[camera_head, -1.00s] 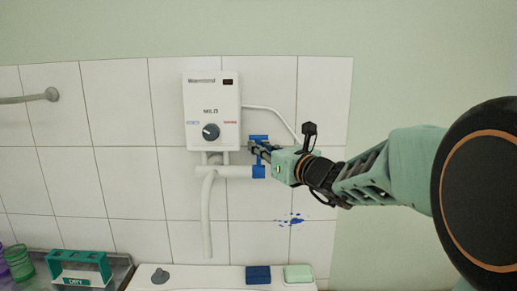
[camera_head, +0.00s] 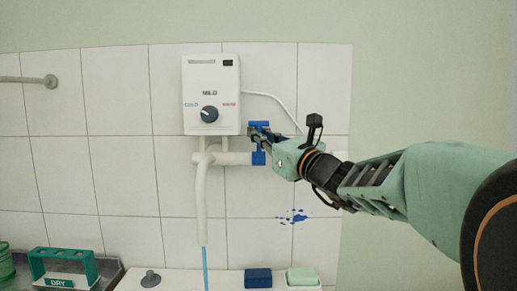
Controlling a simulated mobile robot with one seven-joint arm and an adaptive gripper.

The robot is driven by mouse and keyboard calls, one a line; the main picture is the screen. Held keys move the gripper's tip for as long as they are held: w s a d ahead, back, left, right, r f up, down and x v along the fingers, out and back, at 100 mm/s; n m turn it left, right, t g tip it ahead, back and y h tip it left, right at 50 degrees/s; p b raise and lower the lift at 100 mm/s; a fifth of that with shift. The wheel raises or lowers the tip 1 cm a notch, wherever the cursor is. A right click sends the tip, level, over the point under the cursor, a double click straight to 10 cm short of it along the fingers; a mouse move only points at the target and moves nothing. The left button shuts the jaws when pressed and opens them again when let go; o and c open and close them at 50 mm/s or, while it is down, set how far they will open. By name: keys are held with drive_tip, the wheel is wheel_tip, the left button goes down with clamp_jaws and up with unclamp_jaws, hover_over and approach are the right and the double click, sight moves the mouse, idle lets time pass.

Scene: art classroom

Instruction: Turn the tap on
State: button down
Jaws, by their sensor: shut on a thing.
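The tap is a blue valve handle (camera_head: 259,158) at the right end of a white pipe under a white water heater (camera_head: 211,95). My gripper (camera_head: 256,135) reaches in from the right and is shut on the upper part of the blue handle. Its fingers partly hide the handle. The white spout (camera_head: 201,205) hangs down the tiled wall. A thin blue stream of water (camera_head: 204,268) runs from its lower end.
A blue block (camera_head: 258,278) and a pale green block (camera_head: 301,276) lie on the white ledge (camera_head: 185,281) below. A green rack (camera_head: 65,265) marked DRY stands at the lower left. Blue splashes (camera_head: 292,217) mark the tiles. The wall around the spout is clear.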

drive_tip(key=shift+s+f+b, duration=0.15)
drive_tip(key=shift+f+b, duration=0.1)
drive_tip(key=shift+b, duration=0.55)
drive_tip(key=shift+r+n+y+b, duration=0.25)
drive_tip(key=shift+n+y+b, duration=0.05)
drive_tip(key=c, duration=2)
unclamp_jaws()
